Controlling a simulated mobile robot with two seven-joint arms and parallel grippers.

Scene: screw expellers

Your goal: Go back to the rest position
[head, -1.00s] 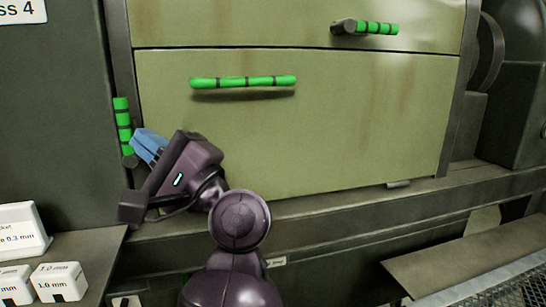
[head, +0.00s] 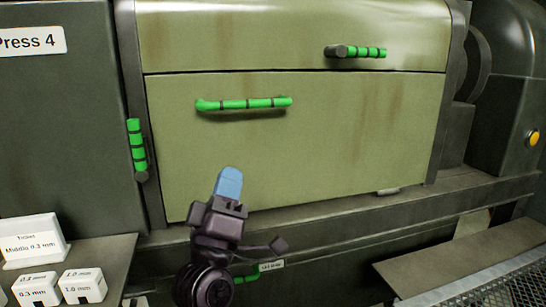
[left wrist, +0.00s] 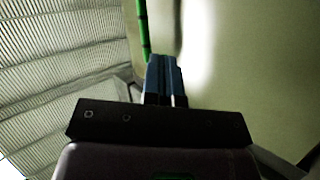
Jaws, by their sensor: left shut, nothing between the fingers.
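My left gripper (head: 229,183) is in the lower middle of the head view, in front of the lower green panel (head: 330,140) of the press. Its blue fingers point up and are shut with nothing between them. In the left wrist view the two blue fingers (left wrist: 162,75) stand side by side, with the pale panel to their right and a green handle beyond them. The gripper appears apart from the handles. My right gripper is not in view.
Green-banded handles sit on the lower panel (head: 244,104), the upper panel (head: 357,52) and the left post (head: 137,148). Labelled white blocks (head: 82,285) and a ticket card (head: 33,240) stand on a shelf at lower left. A metal ledge (head: 455,257) juts out at lower right.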

